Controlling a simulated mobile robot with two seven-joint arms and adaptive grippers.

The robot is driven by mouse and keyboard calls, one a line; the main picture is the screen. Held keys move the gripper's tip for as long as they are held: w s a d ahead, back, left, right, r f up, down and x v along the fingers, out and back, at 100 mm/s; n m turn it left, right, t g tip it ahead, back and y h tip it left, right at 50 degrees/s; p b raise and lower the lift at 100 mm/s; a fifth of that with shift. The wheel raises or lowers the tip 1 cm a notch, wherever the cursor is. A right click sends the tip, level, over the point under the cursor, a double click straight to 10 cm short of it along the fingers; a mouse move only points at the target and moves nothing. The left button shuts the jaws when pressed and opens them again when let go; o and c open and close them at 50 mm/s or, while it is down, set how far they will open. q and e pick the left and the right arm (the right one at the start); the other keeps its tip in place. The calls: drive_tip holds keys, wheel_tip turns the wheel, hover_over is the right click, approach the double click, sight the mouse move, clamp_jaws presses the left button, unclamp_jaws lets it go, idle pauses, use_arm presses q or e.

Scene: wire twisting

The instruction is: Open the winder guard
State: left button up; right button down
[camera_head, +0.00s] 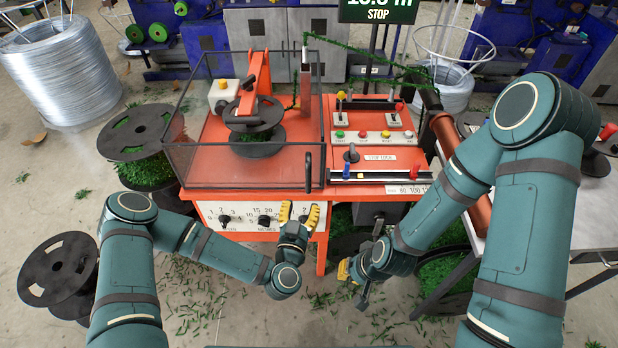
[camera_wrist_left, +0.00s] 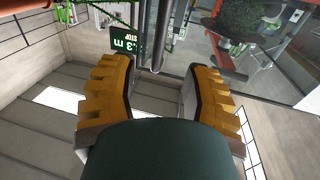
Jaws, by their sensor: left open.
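The winder guard (camera_head: 232,168) is a clear box with dark edges over the left part of the orange machine. It is down, covering a black spool (camera_head: 255,118) with green wire. A dark upright handle (camera_head: 308,172) is on its front, near the right corner. My left gripper (camera_head: 299,213) is open and empty, just below and in front of the handle. In the left wrist view a grey upright bar, seemingly the handle (camera_wrist_left: 160,40), lies ahead between the yellow fingers (camera_wrist_left: 162,88), apart from them. My right gripper (camera_head: 354,280) hangs low at the machine's front right; its opening is unclear.
The orange machine's control panel (camera_head: 372,136), with levers and buttons, is right of the guard. A dial panel (camera_head: 250,217) is below it. Wire spools (camera_head: 60,272) stand at left, and a grey table (camera_head: 570,205) is at right. Green clippings litter the floor.

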sight(308, 182)
use_arm(q)
drive_tip(key=w, duration=0.3)
drive_tip(key=w+d, duration=0.1)
drive_tip(key=w, duration=0.2)
drive_tip(key=w+d, duration=0.1)
drive_tip(key=w, duration=0.3)
drive_tip(key=shift+c, duration=0.4)
clamp_jaws()
